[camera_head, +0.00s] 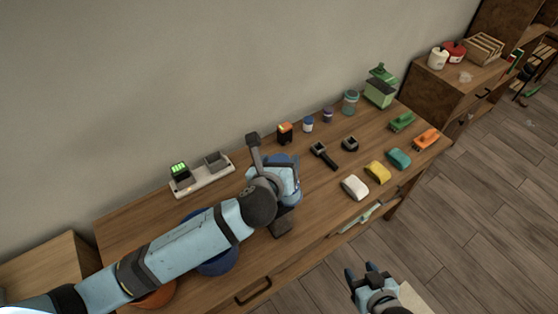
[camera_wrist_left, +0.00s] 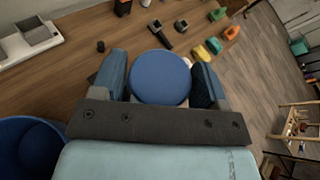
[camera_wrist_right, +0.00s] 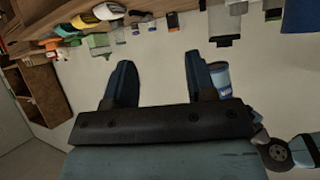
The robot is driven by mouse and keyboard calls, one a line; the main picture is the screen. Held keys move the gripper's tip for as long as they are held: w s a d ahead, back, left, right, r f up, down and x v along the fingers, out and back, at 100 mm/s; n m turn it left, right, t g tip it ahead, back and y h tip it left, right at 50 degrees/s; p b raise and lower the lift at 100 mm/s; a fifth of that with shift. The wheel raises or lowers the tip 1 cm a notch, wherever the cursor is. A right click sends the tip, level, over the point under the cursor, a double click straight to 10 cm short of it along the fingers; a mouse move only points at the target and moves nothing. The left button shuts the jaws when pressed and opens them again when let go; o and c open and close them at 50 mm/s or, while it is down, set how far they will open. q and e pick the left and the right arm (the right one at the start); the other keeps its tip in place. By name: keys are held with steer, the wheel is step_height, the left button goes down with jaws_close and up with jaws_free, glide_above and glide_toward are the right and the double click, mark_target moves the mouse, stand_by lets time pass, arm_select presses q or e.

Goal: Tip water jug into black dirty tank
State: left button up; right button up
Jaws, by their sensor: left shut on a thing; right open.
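My left gripper (camera_head: 285,182) is over the middle of the wooden table. In the left wrist view, its fingers (camera_wrist_left: 162,80) are shut on a round blue-topped object (camera_wrist_left: 160,78), which I take for the water jug. In the head view my arm and gripper cover most of it. Dark parts (camera_head: 282,222) show just below the gripper; I cannot tell whether they belong to the black dirty tank. My right gripper (camera_head: 368,274) is open and empty, off the table's front edge; its spread fingers (camera_wrist_right: 157,82) show in the right wrist view.
A blue bucket (camera_head: 218,264) lies partly under my left arm, with an orange bowl (camera_head: 152,297) beside it. A grey charger tray (camera_head: 205,178) sits at the back left. White (camera_head: 355,187), yellow (camera_head: 377,172) and teal (camera_head: 398,159) blocks line the right front.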

arm_select(q)
steer(key=f+n+h+b, duration=0.1)
steer(key=f+b, duration=0.1)
steer(key=f+n+h+b, duration=0.1)
steer(key=f+n+b, duration=0.1)
steer(key=f+b, duration=0.1)
steer(key=f+n+h+b, duration=0.1)
steer(key=f+n+b, duration=0.1)
steer(key=b, duration=0.1)
steer(key=shift+s+d+f+h, duration=0.1)
steer(key=shift+d+f+h, duration=0.15)
steer(key=shift+d+h, duration=0.05)
steer(key=shift+f+n+b, duration=0.25)
steer(key=shift+n+b, duration=0.05)
steer(key=shift+n, duration=0.1)
steer(key=shift+r+p, duration=0.35)
steer(key=shift+p, duration=0.4)
steer(key=shift+f, duration=0.15)
steer(key=shift+f+t+b, duration=0.2)
steer(key=shift+t+b, duration=0.1)
steer(key=shift+b, duration=0.1)
